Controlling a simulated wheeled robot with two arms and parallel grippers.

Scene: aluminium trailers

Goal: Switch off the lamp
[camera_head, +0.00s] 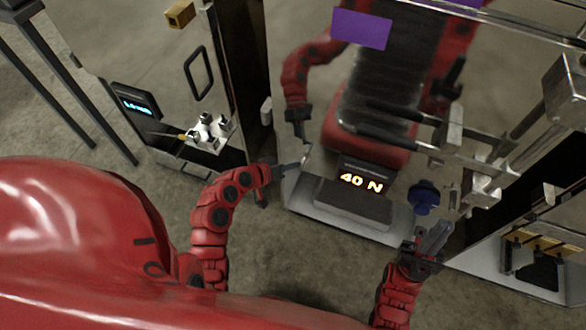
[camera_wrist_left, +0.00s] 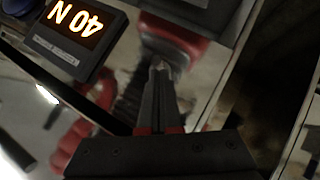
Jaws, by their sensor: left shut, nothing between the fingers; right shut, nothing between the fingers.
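I cannot make out a lamp or its switch for certain in either view. A lit display reading "40 N" (camera_head: 361,181) is on the front of a shiny trailer panel in the head view; it also shows upside down at the top left of the left wrist view (camera_wrist_left: 77,25). My left gripper (camera_head: 304,158) is at the panel's left edge, left of the display, shut and empty. In the left wrist view its fingers (camera_wrist_left: 161,68) are together, pointing at the panel; contact cannot be told. My right gripper (camera_head: 440,232) is shut below a blue knob (camera_head: 424,196).
The glossy panel mirrors my red arms and body. A second unit with a small blue-lit display (camera_head: 136,105) and a white valve-like cluster (camera_head: 209,131) stands at the left. Metal rails and brackets (camera_head: 568,92) crowd the right. Concrete floor (camera_head: 262,245) shows between my arms.

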